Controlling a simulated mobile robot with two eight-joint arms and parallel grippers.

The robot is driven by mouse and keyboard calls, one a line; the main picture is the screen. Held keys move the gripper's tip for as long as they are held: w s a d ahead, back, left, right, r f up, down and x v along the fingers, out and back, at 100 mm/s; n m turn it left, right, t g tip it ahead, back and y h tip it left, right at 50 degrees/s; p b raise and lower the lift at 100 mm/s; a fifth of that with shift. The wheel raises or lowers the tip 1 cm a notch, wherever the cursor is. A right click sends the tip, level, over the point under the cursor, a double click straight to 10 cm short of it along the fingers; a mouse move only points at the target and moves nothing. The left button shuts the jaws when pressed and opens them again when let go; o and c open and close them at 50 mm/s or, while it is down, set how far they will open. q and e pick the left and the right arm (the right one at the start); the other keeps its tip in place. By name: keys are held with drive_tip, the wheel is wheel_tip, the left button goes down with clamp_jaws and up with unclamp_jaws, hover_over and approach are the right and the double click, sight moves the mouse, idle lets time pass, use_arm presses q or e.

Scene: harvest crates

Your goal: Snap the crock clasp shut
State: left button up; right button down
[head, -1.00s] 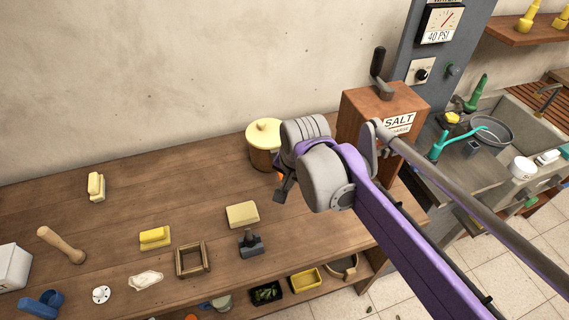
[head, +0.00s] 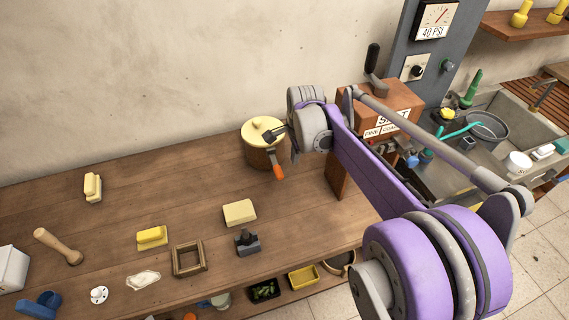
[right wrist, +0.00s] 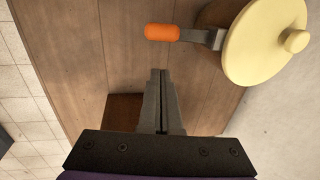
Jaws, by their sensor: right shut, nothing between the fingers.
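The crock (head: 258,157) is a brown pot with a pale yellow knobbed lid (head: 262,124), standing at the back right of the bench. The lid also shows in the right wrist view (right wrist: 262,42). A grey clasp lever with an orange handle (head: 279,172) sticks out from the crock's side; the handle also shows in the right wrist view (right wrist: 162,32). My right gripper (head: 270,134) is shut and empty, overlapping the lid's edge in the head view. In the right wrist view its fingertips (right wrist: 159,72) are beside the handle, apart from it. My left gripper is out of view.
A wooden salt mill box (head: 392,98) stands right of the crock, close to my right arm. A butter block (head: 239,212), a grey tool (head: 247,243) and a wooden frame (head: 189,259) lie toward the front.

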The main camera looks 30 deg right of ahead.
sight(282, 185)
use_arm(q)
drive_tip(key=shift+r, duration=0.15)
use_arm(e)
drive_tip(key=a+f, duration=0.1)
drive_tip(key=w+a+f, duration=0.1)
drive_tip(key=shift+w+a+f, duration=0.1)
drive_tip(key=shift+a+f, duration=0.2)
drive_tip(key=shift+f, duration=0.05)
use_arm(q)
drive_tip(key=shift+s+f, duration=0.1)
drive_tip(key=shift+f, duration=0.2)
use_arm(e)
drive_tip(key=shift+s+f+t, duration=0.2)
drive_tip(key=shift+f+t, duration=0.05)
drive_tip(key=shift+t, duration=0.15)
